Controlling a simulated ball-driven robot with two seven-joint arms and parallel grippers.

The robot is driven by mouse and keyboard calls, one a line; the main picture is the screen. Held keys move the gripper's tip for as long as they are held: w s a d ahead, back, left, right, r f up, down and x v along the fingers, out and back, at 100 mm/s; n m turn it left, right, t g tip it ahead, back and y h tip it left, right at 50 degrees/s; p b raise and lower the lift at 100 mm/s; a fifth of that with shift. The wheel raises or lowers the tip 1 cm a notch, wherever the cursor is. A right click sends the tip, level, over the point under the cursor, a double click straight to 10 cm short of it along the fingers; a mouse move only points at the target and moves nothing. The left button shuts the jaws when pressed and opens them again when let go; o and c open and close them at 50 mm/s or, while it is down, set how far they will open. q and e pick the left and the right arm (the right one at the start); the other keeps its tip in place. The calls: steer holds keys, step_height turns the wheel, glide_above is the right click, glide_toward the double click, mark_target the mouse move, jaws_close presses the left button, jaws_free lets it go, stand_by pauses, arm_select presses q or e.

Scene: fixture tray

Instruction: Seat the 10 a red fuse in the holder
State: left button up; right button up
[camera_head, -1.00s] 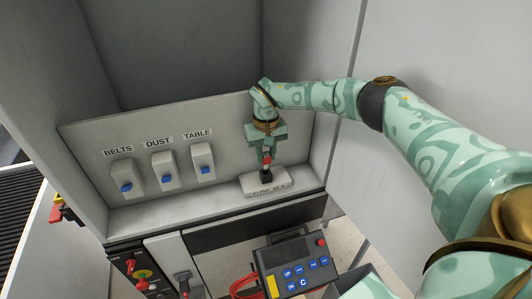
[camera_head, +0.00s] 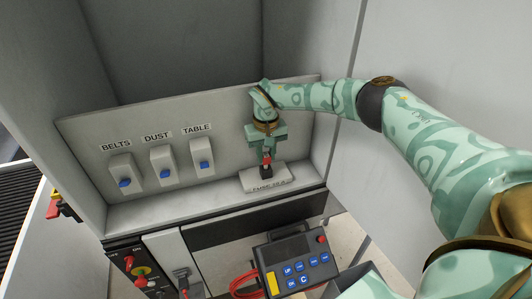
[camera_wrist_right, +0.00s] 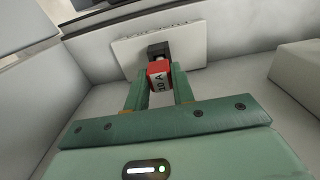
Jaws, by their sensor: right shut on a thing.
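The red fuse (camera_wrist_right: 158,76), marked 10 A, is held between the two green fingers of my right gripper (camera_wrist_right: 159,88) in the right wrist view. In the head view the fuse (camera_head: 267,158) is small and partly hidden by the right gripper (camera_head: 267,152), which points down at the holder. The black fuse holder (camera_head: 266,171) stands on a pale labelled plate (camera_head: 282,184). In the right wrist view the fuse's far end meets the holder (camera_wrist_right: 158,49); I cannot tell how deep it sits. My left gripper is out of view.
Three switches labelled BELTS (camera_head: 121,168), DUST (camera_head: 162,163) and TABLE (camera_head: 201,156) are on the panel left of the holder. The cabinet's right wall (camera_head: 344,110) is close to my right arm. A dark pendant with blue buttons (camera_head: 291,262) is below.

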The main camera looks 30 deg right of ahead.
mark_target(266, 155)
steer(key=shift+f+b, duration=0.8)
steer(key=shift+f, duration=0.4)
steer(key=o, duration=1)
steer(key=shift+o, duration=0.2)
step_height(266, 155, up, 8)
steer(key=p, duration=0.6)
steer(key=shift+r, duration=0.15)
step_height(266, 155, up, 8)
